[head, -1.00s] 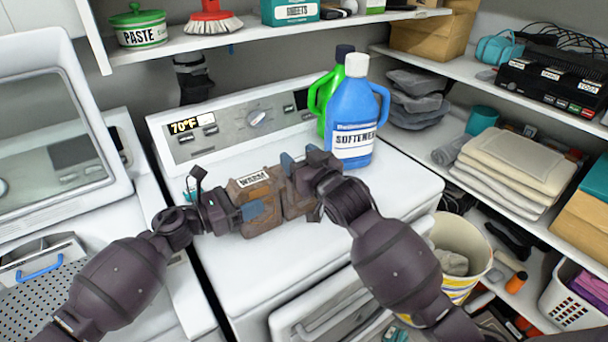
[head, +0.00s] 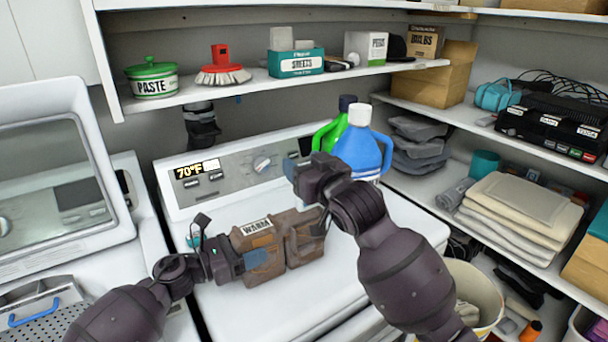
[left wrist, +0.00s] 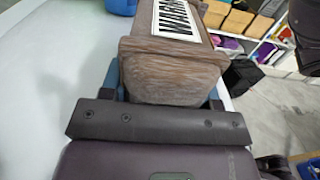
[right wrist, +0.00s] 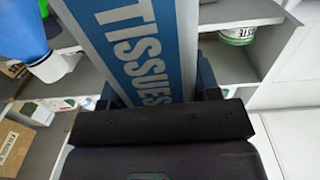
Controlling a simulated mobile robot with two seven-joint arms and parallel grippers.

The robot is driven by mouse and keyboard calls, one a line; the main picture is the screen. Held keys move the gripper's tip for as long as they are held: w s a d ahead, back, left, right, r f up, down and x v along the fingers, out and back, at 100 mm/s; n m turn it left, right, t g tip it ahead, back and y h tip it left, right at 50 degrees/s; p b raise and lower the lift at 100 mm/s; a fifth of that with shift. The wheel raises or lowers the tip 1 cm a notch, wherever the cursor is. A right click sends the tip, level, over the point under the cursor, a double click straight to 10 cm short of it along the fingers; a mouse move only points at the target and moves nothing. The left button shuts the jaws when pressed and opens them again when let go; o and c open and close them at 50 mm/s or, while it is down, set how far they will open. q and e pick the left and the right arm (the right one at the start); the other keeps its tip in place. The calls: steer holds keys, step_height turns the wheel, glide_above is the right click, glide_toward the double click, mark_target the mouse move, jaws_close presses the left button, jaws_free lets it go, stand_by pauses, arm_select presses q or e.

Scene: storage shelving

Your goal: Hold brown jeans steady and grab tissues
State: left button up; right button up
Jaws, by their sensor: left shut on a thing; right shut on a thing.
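The brown jeans (head: 303,236), a folded bundle with a "WARM" label, lie on the white washer top in the head view. My left gripper (head: 248,262) is shut on their left end. The left wrist view shows the brown bundle (left wrist: 170,72) between the fingers. My right gripper (head: 300,168) is raised above and behind the jeans, apart from them. In the right wrist view it is shut on the tissues (right wrist: 145,50), a grey and blue pack lettered "TISSUES". In the head view my right gripper largely hides the tissues.
A blue softener bottle (head: 360,150) and a green bottle (head: 330,135) stand at the washer's back right, close behind my right arm. A shelf above holds a paste tin (head: 152,82), a brush (head: 222,70) and a sheets box (head: 296,64). The washer's front top is clear.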

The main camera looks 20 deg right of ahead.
arm_select(q)
steer(key=o, duration=1.3)
